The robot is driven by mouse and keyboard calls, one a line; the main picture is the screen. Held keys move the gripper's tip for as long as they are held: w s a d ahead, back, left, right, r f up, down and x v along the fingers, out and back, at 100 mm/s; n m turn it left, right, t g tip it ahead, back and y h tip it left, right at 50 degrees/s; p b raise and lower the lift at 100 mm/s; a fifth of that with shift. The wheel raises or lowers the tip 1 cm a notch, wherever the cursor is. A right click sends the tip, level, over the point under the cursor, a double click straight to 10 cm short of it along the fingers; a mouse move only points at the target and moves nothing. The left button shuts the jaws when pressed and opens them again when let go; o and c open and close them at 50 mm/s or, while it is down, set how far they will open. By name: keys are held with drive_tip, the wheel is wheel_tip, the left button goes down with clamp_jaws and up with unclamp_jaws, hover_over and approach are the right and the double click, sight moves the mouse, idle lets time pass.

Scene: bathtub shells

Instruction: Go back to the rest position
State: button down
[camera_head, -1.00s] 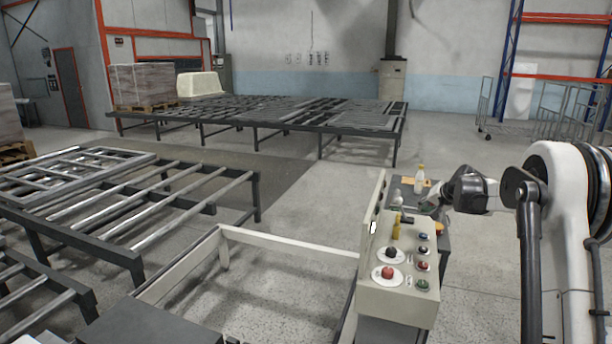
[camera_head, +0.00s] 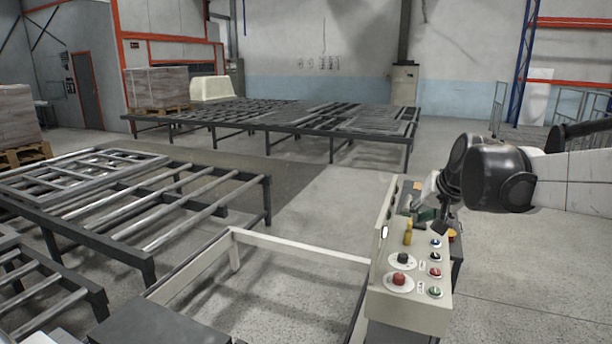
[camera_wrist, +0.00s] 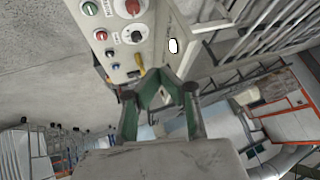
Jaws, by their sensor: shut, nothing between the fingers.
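My gripper (camera_wrist: 160,86) shows in the wrist view with green-sided fingers, shut and empty. My arm reaches in from the right above the box. The box carries a red button (camera_head: 399,279), a black knob (camera_head: 403,258), a yellow switch (camera_head: 408,234) and several small buttons. In the wrist view the box face (camera_wrist: 118,45) lies just beyond the fingers; I cannot tell the exact gap.
A pale frame (camera_head: 290,241) joins the box on the left. Roller tables (camera_head: 150,215) stand at left, and a long dark table (camera_head: 275,118) stands behind. Wrapped pallets (camera_head: 158,86) are at the back left. Open floor (camera_head: 530,275) lies to the right.

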drive_tip(key=s+a+f+n, duration=0.1)
drive_tip(key=s+a+f, duration=0.2)
drive_tip(key=s, duration=1.2)
drive_tip(key=s+a+f+n+h, duration=0.1)
drive_tip(key=s+f, duration=0.5)
drive_tip(key=s, duration=0.8)
drive_tip(key=a+n, duration=0.1)
drive_tip(key=a, duration=0.1)
drive_tip(key=shift+s+a, duration=0.35)
drive_tip(key=shift+a, duration=0.05)
drive_tip(key=c, duration=2.5)
unclamp_jaws()
